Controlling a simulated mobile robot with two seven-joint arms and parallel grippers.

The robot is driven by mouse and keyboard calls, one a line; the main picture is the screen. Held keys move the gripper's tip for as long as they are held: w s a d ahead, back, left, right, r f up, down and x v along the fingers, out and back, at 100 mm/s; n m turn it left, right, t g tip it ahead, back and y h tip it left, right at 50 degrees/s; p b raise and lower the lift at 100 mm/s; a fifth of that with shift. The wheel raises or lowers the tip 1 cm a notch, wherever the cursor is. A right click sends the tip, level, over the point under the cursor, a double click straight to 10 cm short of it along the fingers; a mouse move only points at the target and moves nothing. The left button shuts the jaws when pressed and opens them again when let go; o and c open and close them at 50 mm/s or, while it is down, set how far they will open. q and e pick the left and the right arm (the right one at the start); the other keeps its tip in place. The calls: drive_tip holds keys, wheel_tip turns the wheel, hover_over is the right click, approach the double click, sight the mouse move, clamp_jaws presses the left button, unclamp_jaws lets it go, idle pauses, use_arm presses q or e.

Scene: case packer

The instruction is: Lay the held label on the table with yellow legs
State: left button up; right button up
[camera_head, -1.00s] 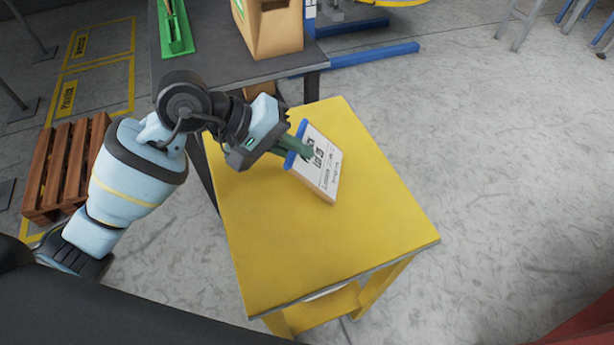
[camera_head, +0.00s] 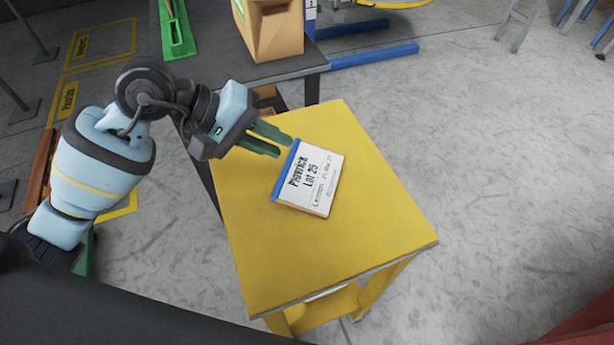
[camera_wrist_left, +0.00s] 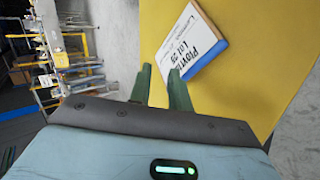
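The label (camera_head: 311,180) is a white block with black print and a blue edge. It lies on the yellow top of the table with yellow legs (camera_head: 330,250). In the left wrist view the label (camera_wrist_left: 193,40) lies beyond the fingertips, on the yellow surface (camera_wrist_left: 245,90). My left gripper (camera_head: 277,139) is open and empty, its green fingers just up and left of the label's blue edge, apart from it in the head view. In the left wrist view the two fingers (camera_wrist_left: 159,75) have a gap between them. My right gripper is not in view.
A dark table (camera_head: 225,66) stands behind the yellow table, with a cardboard box (camera_head: 275,30) and a green holder (camera_head: 176,30) on it. Blue floor bars (camera_head: 375,55) lie at the back. Bare yellow top surrounds the label.

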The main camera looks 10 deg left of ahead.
use_arm(q)
drive_tip(key=shift+v, duration=1.3)
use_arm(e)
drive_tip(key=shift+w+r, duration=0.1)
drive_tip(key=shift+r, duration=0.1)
use_arm(q)
wheel_tip(320, 180, up, 8)
drive_tip(key=a+p, duration=0.2)
drive_tip(key=p, duration=0.1)
drive_tip(key=shift+s, duration=0.4)
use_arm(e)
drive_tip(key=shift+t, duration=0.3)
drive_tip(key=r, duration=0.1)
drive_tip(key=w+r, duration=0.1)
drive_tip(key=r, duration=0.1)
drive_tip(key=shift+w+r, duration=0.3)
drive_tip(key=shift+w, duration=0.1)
